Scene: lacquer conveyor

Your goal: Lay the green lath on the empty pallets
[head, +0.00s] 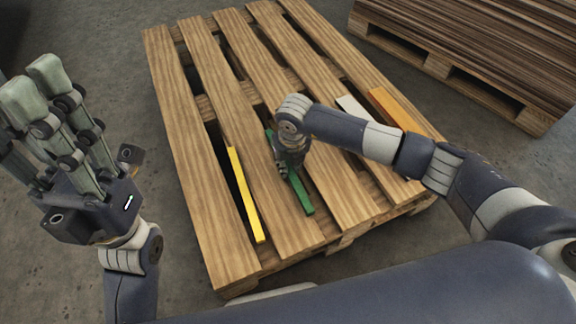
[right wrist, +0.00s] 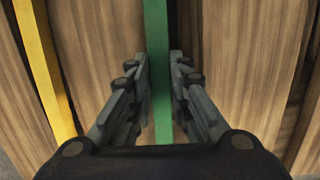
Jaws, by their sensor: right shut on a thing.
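The green lath (head: 302,196) lies along a slat of the wooden pallet (head: 222,205), in the middle part of it. It also shows in the right wrist view (right wrist: 155,50), running straight between the fingers. My right gripper (head: 283,168) is over the lath and shut on it, with a finger on each side. The gripper and wrist hide part of the lath in the head view. My left gripper (head: 40,85) is raised at the left, clear of the pallet, with its fingers apart and nothing between them.
A yellow lath (head: 246,196) lies to the left of the green one on the same pallet. A white lath (head: 352,107) and an orange lath (head: 392,108) lie to the right, partly behind my right arm. Another pallet (head: 472,88) with dark boards stands at the upper right.

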